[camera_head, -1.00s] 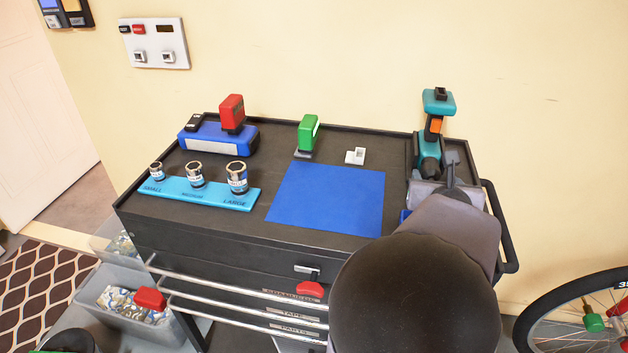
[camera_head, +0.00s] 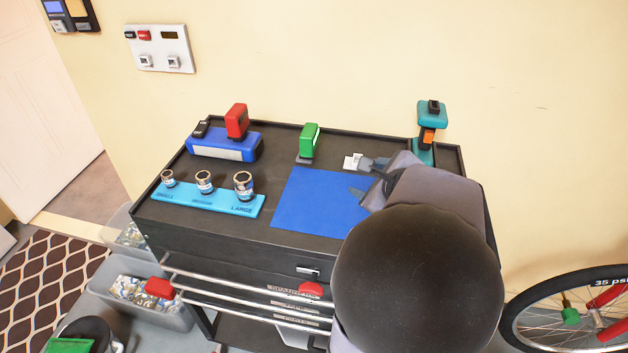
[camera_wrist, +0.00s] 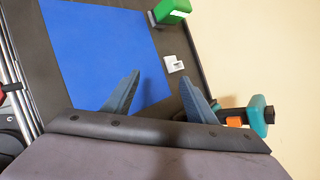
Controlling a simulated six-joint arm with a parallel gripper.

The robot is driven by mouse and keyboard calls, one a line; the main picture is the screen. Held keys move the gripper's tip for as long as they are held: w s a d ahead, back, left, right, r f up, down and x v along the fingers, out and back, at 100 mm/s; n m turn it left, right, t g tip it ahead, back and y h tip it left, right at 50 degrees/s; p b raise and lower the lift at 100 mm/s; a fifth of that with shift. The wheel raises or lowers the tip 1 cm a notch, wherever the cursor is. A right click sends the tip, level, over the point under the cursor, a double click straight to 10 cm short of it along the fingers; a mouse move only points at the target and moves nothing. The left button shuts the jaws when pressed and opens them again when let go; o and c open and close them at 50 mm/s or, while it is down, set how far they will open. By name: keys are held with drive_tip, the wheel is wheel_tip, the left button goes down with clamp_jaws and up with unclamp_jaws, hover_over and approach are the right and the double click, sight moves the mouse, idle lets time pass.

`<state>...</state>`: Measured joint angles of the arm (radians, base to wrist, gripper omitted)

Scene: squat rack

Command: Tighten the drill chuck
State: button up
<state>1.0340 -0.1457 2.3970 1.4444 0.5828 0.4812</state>
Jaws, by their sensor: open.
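The teal drill (camera_head: 432,118) with an orange part stands upright at the right back of the black cart top. In the wrist view part of the drill (camera_wrist: 256,116) shows at the right, beside and outside my fingers. My gripper (camera_head: 362,178) is open and empty over the right edge of the blue mat (camera_head: 312,205). In the wrist view my gripper (camera_wrist: 160,77) has its fingers spread, with mat and dark cart top between them. A small white block (camera_head: 351,161) lies close to one fingertip in the head view.
A green-topped tool (camera_head: 309,140) stands behind the mat. A blue box with a red block (camera_head: 236,121) and a light-blue socket holder (camera_head: 215,199) with three sockets are at the left. A raised rim edges the cart; a wall stands behind.

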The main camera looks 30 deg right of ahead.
drive_tip(key=a+r+n+g+y+p, duration=0.2)
drive_tip(key=a+n+g+y+p, duration=0.3)
drive_tip(key=a+n+p, duration=0.7)
drive_tip(key=shift+a+r+n+g+y, duration=0.35)
drive_tip(key=shift+a+n+g, duration=0.45)
drive_tip(key=shift+n, duration=3.3)
drive_tip(key=shift+a, duration=0.1)
